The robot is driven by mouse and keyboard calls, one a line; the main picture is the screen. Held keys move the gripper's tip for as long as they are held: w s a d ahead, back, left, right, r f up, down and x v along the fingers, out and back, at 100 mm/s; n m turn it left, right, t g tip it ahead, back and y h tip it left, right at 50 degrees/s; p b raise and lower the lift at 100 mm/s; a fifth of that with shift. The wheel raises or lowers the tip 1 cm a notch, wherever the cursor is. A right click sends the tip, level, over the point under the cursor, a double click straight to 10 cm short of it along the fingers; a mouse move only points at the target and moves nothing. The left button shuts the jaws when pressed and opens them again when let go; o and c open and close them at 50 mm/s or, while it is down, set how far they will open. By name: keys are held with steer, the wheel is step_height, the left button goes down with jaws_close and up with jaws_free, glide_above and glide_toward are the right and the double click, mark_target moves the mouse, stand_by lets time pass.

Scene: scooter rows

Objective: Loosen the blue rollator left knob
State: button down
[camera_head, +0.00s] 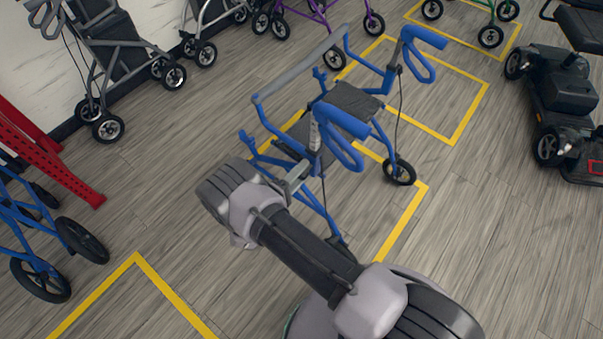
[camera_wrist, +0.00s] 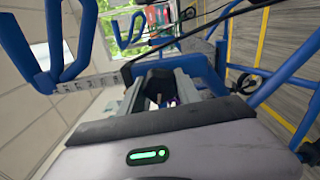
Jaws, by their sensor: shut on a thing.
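The blue rollator (camera_head: 342,120) stands upright on the grey floor in the middle of the head view, with blue handles, a dark seat and small black wheels. My gripper (camera_head: 298,178) reaches its near handle post, just below the near blue handle. In the wrist view, my gripper (camera_wrist: 165,88) is closed at the post on the left knob, which is mostly hidden between the jaws. The blue rollator's handle loop (camera_wrist: 45,70) and a pale marked post tube (camera_wrist: 85,85) show to the left there. I cannot tell how far the knob is turned.
Yellow floor lines (camera_head: 408,222) frame the parking spots. A black scooter (camera_head: 565,90) stands at the right. A grey rollator (camera_head: 110,60) and a purple one (camera_head: 318,12) stand at the back. A red frame (camera_head: 45,150) and blue wheeled frame (camera_head: 45,235) are at left. The floor at lower right is clear.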

steer(key=n, duration=0.4)
steer(key=shift+n+b, duration=0.3)
steer(key=shift+b, duration=0.05)
steer(key=n, duration=0.4)
steer(key=shift+n, duration=0.3)
steer(key=n, duration=0.4)
steer(key=shift+f, duration=0.1)
steer(key=shift+n, duration=2.3)
steer(key=c, duration=0.8)
jaws_free()
steer(key=shift+c, duration=0.2)
